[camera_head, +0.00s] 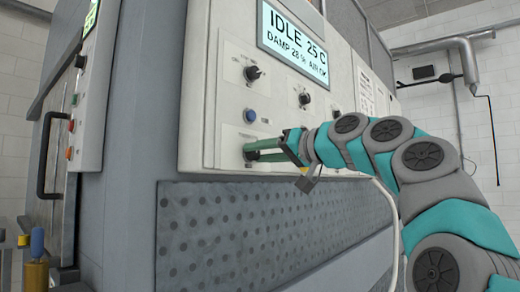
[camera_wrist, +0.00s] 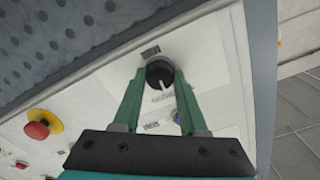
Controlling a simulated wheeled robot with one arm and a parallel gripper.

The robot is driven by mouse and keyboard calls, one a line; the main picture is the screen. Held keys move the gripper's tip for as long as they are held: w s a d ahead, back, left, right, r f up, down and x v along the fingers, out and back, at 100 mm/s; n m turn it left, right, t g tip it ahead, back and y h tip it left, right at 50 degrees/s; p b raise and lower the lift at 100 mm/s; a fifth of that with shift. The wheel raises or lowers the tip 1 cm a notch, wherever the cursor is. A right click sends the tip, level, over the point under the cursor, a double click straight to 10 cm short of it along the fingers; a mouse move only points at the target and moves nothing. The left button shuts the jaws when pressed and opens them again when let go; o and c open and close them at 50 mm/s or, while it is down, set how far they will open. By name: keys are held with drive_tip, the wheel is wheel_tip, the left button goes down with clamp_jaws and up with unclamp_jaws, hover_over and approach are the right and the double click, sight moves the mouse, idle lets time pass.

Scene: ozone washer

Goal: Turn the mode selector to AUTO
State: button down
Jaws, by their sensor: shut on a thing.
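The mode selector appears to be the round black knob (camera_wrist: 160,71) low on the white control panel (camera_wrist: 110,85). A light pointer mark shows on its face in the wrist view, and small labels beside it are too blurred to read. My gripper (camera_wrist: 160,78) is shut on this knob, with one green finger on each side. In the head view my gripper (camera_head: 249,152) reaches in from the right to the panel's lower left. The display (camera_head: 293,40) reads IDLE, 25 C.
A blue button (camera_head: 250,115) sits just above my gripper, with black knobs (camera_head: 253,73) (camera_head: 304,98) higher and to the right. In the wrist view a red button with a yellow collar (camera_wrist: 42,124) is to the left. A dotted grey panel (camera_head: 260,230) lies below.

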drive_tip(key=shift+d+r+m, duration=0.1)
drive_tip(key=shift+m, duration=1.4)
drive_tip(key=shift+c, duration=2.2)
unclamp_jaws()
drive_tip(key=v, duration=0.7)
drive_tip(key=shift+s+d+b, duration=0.2)
drive_tip(key=shift+d+b, duration=0.1)
drive_tip(key=shift+b, duration=0.05)
